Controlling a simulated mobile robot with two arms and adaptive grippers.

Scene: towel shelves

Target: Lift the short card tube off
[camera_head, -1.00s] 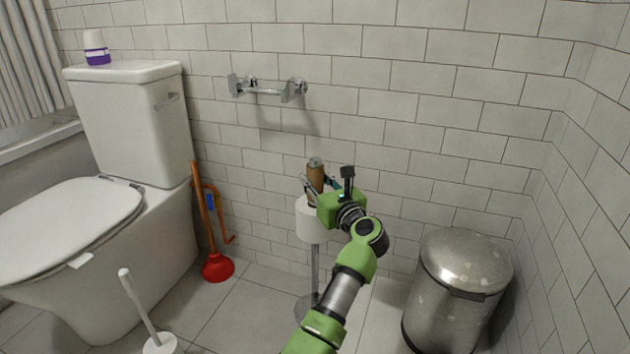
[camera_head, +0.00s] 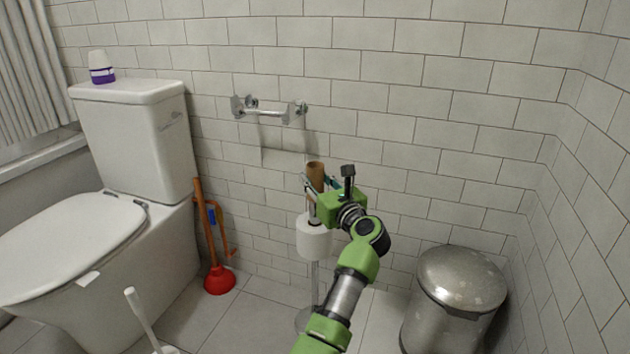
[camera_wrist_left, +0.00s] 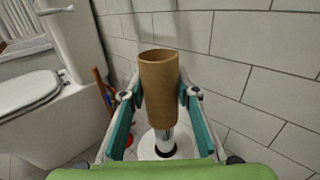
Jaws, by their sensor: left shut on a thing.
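The short brown card tube (camera_head: 315,174) is upright between the fingers of my left gripper (camera_head: 321,186), which is shut on it. In the left wrist view the tube (camera_wrist_left: 159,90) stands between the green finger pads, its open top showing. The chrome post of the stand (camera_head: 314,277) shows below the tube, with a gap between the tube and the white paper roll (camera_head: 313,240). I cannot tell whether the post's tip is still inside the tube. My right gripper is not in view.
A chrome wall holder (camera_head: 268,110) is on the tiled wall above left. A plunger (camera_head: 218,279), a toilet (camera_head: 130,215) and a brush handle (camera_head: 140,315) are to the left. A metal bin (camera_head: 455,300) stands at the right. The air above the tube is clear.

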